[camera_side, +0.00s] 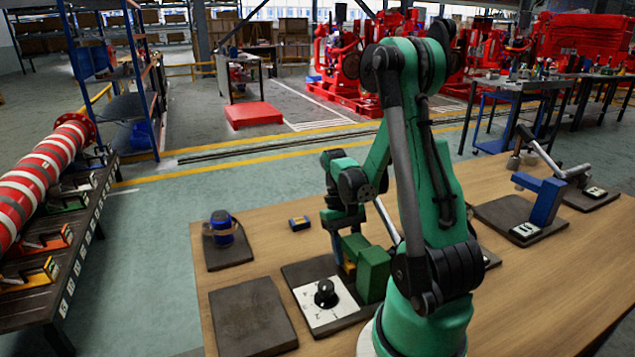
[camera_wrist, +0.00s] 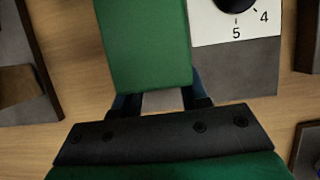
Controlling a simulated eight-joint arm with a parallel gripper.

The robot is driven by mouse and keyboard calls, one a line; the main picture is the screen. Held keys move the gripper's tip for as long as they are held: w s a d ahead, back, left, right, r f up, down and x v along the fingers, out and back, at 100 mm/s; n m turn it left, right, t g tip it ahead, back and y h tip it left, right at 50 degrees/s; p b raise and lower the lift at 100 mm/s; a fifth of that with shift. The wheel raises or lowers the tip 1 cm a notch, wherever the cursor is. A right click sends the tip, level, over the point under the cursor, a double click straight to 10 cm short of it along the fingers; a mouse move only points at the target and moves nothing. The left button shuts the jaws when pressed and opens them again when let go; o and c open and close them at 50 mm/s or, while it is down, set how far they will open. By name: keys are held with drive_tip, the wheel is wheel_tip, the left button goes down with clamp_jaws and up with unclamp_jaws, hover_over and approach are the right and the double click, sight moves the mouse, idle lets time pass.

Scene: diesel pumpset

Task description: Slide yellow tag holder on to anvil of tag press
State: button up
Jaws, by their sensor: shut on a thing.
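The green tag press (camera_side: 374,273) stands on a dark base beside a white dial plate. In the wrist view its green top (camera_wrist: 145,45) fills the upper middle and covers my fingertips. My gripper (camera_side: 347,256) is at the press, low over its base. It is shut on the yellow tag holder (camera_side: 349,268), of which only a small yellow patch shows beside the green body. In the wrist view my gripper (camera_wrist: 160,104) reaches under the green top, and the holder is hidden. The anvil is hidden too, so I cannot tell whether the holder touches it.
The dial plate (camera_side: 325,301) with a black knob lies at the press's front left. A bare dark mat (camera_side: 252,318), a blue device (camera_side: 221,228) and a small blue-and-yellow block (camera_side: 299,223) are to the left. A blue press (camera_side: 545,202) stands at right.

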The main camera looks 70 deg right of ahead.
drive_tip(key=shift+s+a+r, duration=0.1)
drive_tip(key=shift+s+a, duration=0.35)
drive_tip(key=shift+s, duration=0.1)
drive_tip(key=shift+c, duration=0.4)
drive_tip(key=o, duration=1.1)
drive_tip(key=shift+v, duration=2.45)
drive_tip(key=s+a+v, duration=0.1)
drive_tip(key=v, duration=1.5)
drive_tip(key=shift+r, duration=0.45)
